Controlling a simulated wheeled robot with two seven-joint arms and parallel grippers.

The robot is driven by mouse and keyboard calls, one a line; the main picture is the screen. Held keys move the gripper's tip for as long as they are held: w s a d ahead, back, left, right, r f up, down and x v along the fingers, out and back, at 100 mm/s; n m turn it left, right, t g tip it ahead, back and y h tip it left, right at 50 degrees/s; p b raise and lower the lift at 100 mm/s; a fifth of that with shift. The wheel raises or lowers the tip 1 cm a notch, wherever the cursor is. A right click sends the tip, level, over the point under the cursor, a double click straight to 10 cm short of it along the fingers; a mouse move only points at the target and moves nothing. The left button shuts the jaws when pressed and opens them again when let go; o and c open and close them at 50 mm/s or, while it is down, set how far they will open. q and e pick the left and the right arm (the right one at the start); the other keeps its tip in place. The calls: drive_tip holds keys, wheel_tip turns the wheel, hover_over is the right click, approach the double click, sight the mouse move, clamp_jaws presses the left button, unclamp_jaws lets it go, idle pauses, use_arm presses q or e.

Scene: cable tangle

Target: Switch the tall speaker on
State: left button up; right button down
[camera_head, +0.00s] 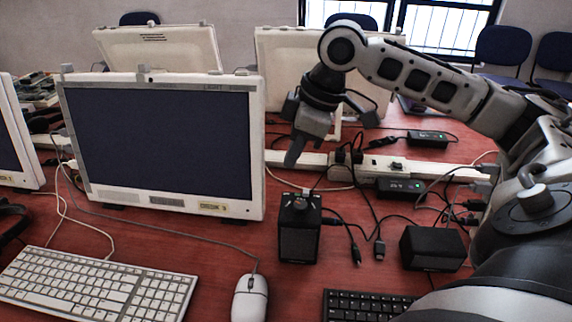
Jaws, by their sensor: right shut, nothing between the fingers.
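The tall speaker (299,243) is a small upright black box on the red desk, just right of the monitor. On its top are a light spot and a small raised part, too small to make out as a switch or knob. My right gripper (292,160) points down above and a little behind the speaker's top in the picture. Its fingers are shut and empty, and a gap shows between them and the speaker. Whether the speaker is on cannot be told. My left gripper is out of view.
A lower, wider black box (433,248) stands to the right. Dark cables and loose plugs (379,248) lie between the two. A monitor (160,140), white keyboard (95,285) and mouse (250,298) are at left. A white power rail (330,168) with adapters (400,186) runs behind.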

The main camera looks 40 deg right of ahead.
drive_tip(key=shift+v, duration=1.4)
